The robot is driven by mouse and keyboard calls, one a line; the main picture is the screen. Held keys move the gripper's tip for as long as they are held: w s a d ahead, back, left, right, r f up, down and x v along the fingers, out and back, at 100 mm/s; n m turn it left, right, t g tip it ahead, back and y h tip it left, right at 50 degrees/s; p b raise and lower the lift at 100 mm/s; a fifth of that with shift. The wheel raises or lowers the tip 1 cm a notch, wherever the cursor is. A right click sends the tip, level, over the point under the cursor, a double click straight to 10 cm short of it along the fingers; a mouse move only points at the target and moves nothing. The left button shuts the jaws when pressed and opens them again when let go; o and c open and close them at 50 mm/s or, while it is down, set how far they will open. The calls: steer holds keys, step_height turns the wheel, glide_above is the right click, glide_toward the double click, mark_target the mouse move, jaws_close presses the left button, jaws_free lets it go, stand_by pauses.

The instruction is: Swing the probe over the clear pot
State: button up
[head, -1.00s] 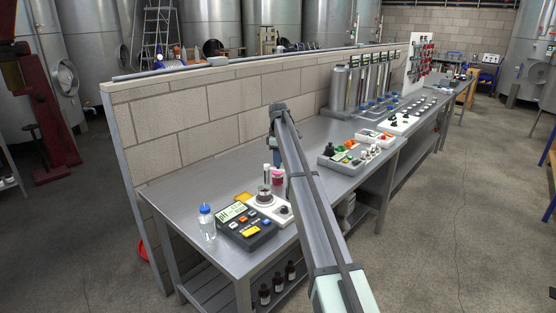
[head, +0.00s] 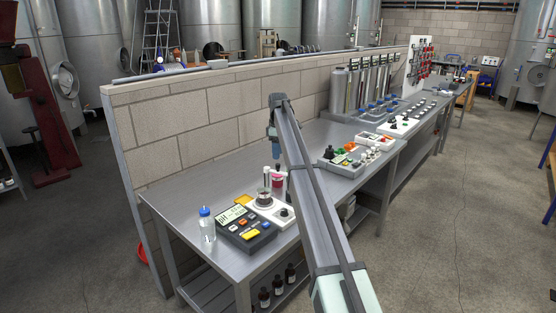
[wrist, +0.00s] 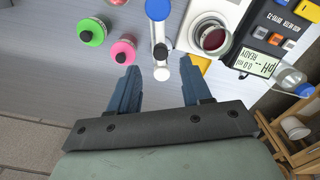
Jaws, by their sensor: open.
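My gripper (wrist: 160,72) is open, its blue fingers pointing down at the bench; in the head view it (head: 273,136) is above the probe stand. In the wrist view the probe arm (wrist: 158,38), white with a dark knob and a round white end, runs between the fingertips in the picture. I cannot tell how far below them it is. The clear pot (wrist: 213,41), with dark red liquid, sits on a white stirrer (wrist: 193,22) right of the arm. It also shows in the head view (head: 264,196). The probe's tip is hidden from above.
Pink- and green-lidded pots (wrist: 92,30) stand left of the arm. A pH meter (head: 246,230) and a blue-capped bottle (head: 207,225) are by the stirrer. A yellow piece (head: 243,199) lies behind the meter. A block wall (head: 215,105) runs along the bench's back.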

step_height(320, 180, up, 9)
steer(key=shift+f, duration=0.15)
stand_by(0.4)
